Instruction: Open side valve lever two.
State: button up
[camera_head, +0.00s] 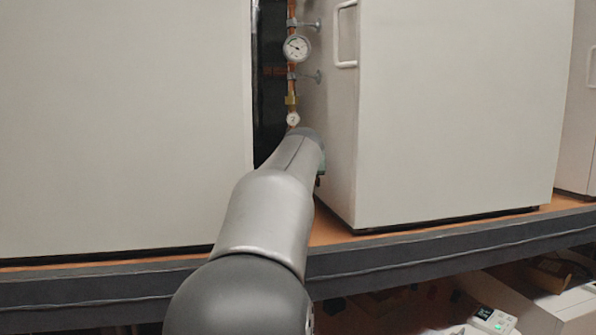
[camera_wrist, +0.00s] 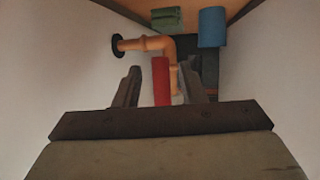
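A red lever (camera_wrist: 161,80) shows in the wrist view, in front of a copper pipe (camera_wrist: 157,44) with an elbow; I take it to be the valve lever. My gripper (camera_wrist: 160,78) is open. One finger is on each side of the red lever, with a visible gap on both sides. The lever's lower end is hidden behind the gripper body. In the head view my arm reaches into the gap between two white cabinets and hides the gripper and the lever.
White cabinets (camera_head: 125,120) and (camera_head: 450,110) flank the narrow gap. A gauge (camera_head: 297,47) and a smaller gauge (camera_head: 293,119) sit on the vertical copper pipe above my arm. A blue cylinder (camera_wrist: 211,27) and a green part (camera_wrist: 167,18) lie beyond the lever.

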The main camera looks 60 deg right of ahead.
jog(key=b+v, duration=0.2)
jog(key=v, duration=1.5)
jog(key=shift+a, duration=0.2)
jog(key=shift+c, duration=0.4)
jog(key=shift+c, duration=1.3)
jog(key=shift+w+a, duration=0.1)
jog(key=shift+a, duration=0.05)
